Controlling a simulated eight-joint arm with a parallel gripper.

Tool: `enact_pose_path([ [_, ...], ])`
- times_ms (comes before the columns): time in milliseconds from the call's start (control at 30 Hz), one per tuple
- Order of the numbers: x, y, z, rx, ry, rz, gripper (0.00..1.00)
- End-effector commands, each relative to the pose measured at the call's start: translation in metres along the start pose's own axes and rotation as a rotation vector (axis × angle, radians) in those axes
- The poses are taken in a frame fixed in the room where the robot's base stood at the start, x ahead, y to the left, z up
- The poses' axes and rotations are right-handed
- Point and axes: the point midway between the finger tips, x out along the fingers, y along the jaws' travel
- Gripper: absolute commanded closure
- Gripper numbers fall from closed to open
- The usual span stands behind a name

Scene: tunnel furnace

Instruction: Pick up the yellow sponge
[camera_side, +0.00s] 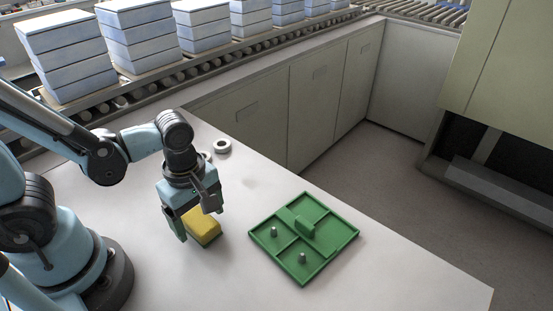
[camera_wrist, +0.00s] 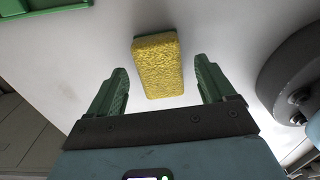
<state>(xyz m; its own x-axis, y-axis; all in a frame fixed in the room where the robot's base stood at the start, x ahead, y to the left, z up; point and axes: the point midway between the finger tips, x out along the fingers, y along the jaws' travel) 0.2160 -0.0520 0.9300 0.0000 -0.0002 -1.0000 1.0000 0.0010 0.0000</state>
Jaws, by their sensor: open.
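The yellow sponge (camera_side: 203,226) lies on the white table near its middle, with a green layer showing along its lower side. In the wrist view the sponge (camera_wrist: 160,66) lies ahead of and between the two green fingers. My gripper (camera_side: 192,222) is open and points down, right at the sponge, and partly hides it in the side view. In the wrist view my gripper (camera_wrist: 158,78) is empty, with a gap between each finger and the sponge. Whether the fingertips are at table height I cannot tell.
A green divided tray (camera_side: 330,253) with small grey pegs and a green block sits right of the sponge. Grey rings (camera_side: 222,146) lie behind my gripper. A roller conveyor with stacked blue-white blocks (camera_side: 145,50) runs along the back. The table's front right is clear.

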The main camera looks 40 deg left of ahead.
Motion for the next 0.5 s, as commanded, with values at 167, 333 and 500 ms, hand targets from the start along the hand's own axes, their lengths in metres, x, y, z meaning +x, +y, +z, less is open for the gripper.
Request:
enact_pose_path([
  [167, 0.011, 0.0, 0.0, 0.0, 0.0, 0.0, 0.17],
  [333, 0.016, 0.0, 0.0, 0.001, 0.0, 0.0, 0.17],
  [500, 0.016, 0.0, 0.0, 0.001, 0.0, 0.0, 0.17],
])
